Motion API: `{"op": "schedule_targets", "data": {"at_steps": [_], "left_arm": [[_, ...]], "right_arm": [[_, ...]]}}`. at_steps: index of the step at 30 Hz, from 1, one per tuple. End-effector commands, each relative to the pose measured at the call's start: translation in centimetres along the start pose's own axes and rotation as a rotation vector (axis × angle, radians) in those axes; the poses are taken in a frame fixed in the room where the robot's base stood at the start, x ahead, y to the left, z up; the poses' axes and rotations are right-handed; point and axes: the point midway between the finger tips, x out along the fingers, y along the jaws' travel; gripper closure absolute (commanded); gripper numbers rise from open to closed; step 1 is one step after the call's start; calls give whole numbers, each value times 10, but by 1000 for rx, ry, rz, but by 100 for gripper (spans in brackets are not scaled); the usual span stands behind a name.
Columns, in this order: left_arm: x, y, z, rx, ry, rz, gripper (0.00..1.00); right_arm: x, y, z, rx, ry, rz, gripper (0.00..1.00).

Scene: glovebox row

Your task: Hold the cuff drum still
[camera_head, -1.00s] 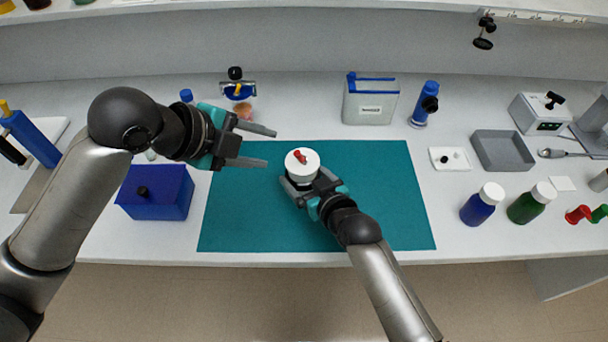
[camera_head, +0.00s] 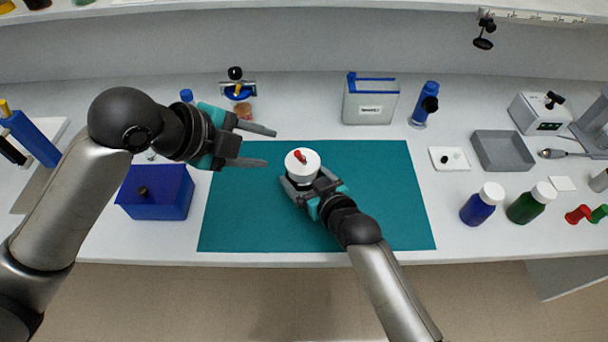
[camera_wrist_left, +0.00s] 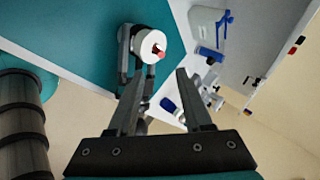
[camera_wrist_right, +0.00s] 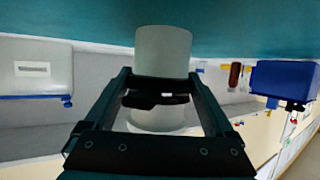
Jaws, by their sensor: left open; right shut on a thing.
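The cuff drum (camera_head: 302,164) is a white cylinder with a red piece on its top, standing on the teal mat (camera_head: 375,215). My right gripper (camera_head: 298,186) is shut on the drum, its fingers on either side of it. In the right wrist view the pale drum (camera_wrist_right: 162,52) sits between the fingers, with a dark band across it. My left gripper (camera_head: 272,147) is open and empty, to the left of the drum and apart from it. In the left wrist view the drum (camera_wrist_left: 148,44) shows beyond the open fingers.
A blue box (camera_head: 155,195) stands left of the mat. A clear container with blue trim (camera_head: 370,103) stands behind it. On the right are a grey tray (camera_head: 503,150), a blue bottle (camera_head: 482,205) and a green bottle (camera_head: 531,203). The mat's right part is clear.

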Motion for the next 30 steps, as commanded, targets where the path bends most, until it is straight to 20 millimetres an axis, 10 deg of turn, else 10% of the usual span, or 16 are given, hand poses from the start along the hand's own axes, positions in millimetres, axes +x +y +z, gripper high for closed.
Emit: {"op": "schedule_targets", "data": {"at_steps": [11, 17, 24, 30], "left_arm": [[0, 0, 0, 0, 0, 0, 50], [1, 2, 2, -66, 8, 9, 72], [7, 13, 14, -467, 44, 62, 100], [11, 23, 25, -904, 73, 125, 100]], "right_arm": [[0, 0, 0, -1, -1, 1, 75], [0, 0, 0, -1, -1, 1, 75], [0, 0, 0, -1, -1, 1, 75], [0, 0, 0, -1, -1, 1, 75]]}}
